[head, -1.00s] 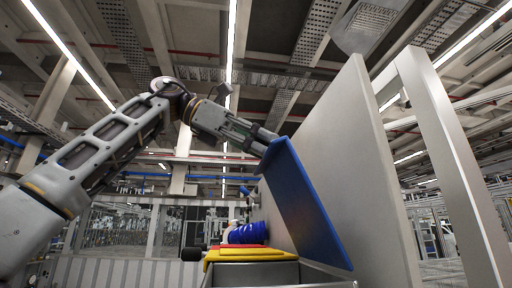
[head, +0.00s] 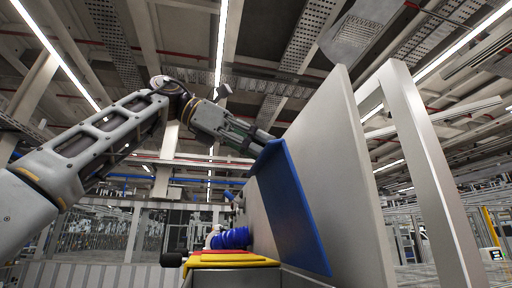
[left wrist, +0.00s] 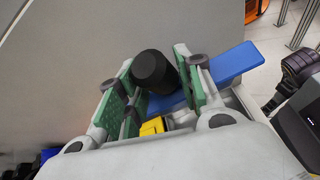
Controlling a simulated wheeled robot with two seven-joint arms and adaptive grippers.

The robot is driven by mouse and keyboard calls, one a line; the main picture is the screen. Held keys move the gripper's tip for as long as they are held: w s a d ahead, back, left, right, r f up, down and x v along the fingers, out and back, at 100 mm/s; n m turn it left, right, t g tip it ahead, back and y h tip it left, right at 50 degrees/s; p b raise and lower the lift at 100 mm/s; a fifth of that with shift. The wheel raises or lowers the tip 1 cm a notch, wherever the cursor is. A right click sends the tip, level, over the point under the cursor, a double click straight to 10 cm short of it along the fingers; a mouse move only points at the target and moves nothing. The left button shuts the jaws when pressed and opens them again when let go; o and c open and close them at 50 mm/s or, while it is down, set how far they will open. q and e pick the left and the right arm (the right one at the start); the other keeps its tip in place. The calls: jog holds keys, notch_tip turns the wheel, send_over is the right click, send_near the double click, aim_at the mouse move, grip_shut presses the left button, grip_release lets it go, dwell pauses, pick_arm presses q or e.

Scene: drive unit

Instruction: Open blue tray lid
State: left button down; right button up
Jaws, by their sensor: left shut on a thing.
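The blue tray lid (head: 290,212) stands steeply tilted, nearly upright, beside a tall grey panel in the head view. My left gripper (head: 262,143) reaches it from the left at its upper end. In the left wrist view my left gripper (left wrist: 158,85) has its green-padded fingers on either side of a black cylindrical knob (left wrist: 153,70), and they are shut on it. Part of the blue lid shows behind the fingers there (left wrist: 236,62). The knob is hidden in the head view. My right gripper is not in view.
The tall grey panel (head: 320,165) stands close behind the lid, with a metal post (head: 430,170) to its right. Below are a yellow lid or tray (head: 235,259), a blue ribbed part (head: 232,238) and a black cylinder (head: 172,259). The space left of the lid is open.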

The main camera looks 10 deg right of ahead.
pick_arm(q)
jog(key=shift+s+r, duration=0.1)
jog(key=shift+r, duration=0.2)
jog(key=c, duration=1.2)
grip_release()
jog(key=shift+o, duration=0.5)
jog(key=shift+s+a+f, duration=0.1)
jog(key=shift+a, duration=0.25)
jog(key=v, duration=0.7)
